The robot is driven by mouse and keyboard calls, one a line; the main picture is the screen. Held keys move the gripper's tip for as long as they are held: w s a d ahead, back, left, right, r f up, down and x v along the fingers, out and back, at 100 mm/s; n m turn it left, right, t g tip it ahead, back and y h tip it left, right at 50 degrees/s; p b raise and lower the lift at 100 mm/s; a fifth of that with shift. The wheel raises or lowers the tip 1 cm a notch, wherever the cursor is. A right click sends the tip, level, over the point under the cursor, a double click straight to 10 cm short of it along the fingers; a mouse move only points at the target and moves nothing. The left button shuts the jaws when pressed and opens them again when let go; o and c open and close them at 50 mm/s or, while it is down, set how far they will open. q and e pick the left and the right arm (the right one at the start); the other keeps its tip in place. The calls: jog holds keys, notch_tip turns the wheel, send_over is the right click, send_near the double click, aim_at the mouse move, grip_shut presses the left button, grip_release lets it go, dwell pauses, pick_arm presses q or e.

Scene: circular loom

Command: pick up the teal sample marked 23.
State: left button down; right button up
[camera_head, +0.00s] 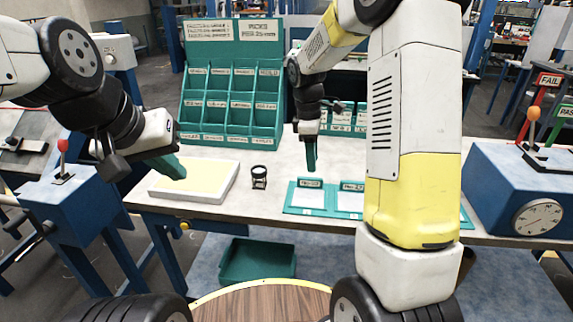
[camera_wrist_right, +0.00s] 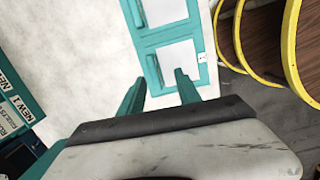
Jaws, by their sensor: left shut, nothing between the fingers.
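I cannot make out a sample marked 23 in either view. A teal rack (camera_head: 232,100) with labelled compartments stands at the back of the table; its labels are too small to read surely. A teal frame with white panels (camera_head: 322,209) lies flat on the table; it also shows in the right wrist view (camera_wrist_right: 150,52). My right gripper (camera_head: 311,168) points down above the table, behind the frame. Its two teal fingers are apart and empty in the right wrist view (camera_wrist_right: 160,78). My left gripper (camera_head: 180,174) is shut and empty over the pale yellow pad.
The pale yellow pad (camera_head: 212,180) lies at the table's left front. A small black magnifier (camera_head: 259,177) stands between pad and frame. A blue box with a dial and lever (camera_head: 492,185) stands at the right. A teal bin (camera_head: 258,262) sits below the table.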

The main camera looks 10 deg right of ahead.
aim_at(310, 178)
jog(key=shift+w+a+f, duration=0.15)
jog(key=shift+w+f, duration=0.25)
jog(key=shift+w, duration=0.15)
jog(key=shift+w+f+n, duration=0.2)
jog(key=shift+f+n, duration=0.1)
jog(key=f, duration=0.7)
jog(key=shift+w+d+f, duration=0.1)
jog(key=shift+d, duration=0.1)
grip_shut()
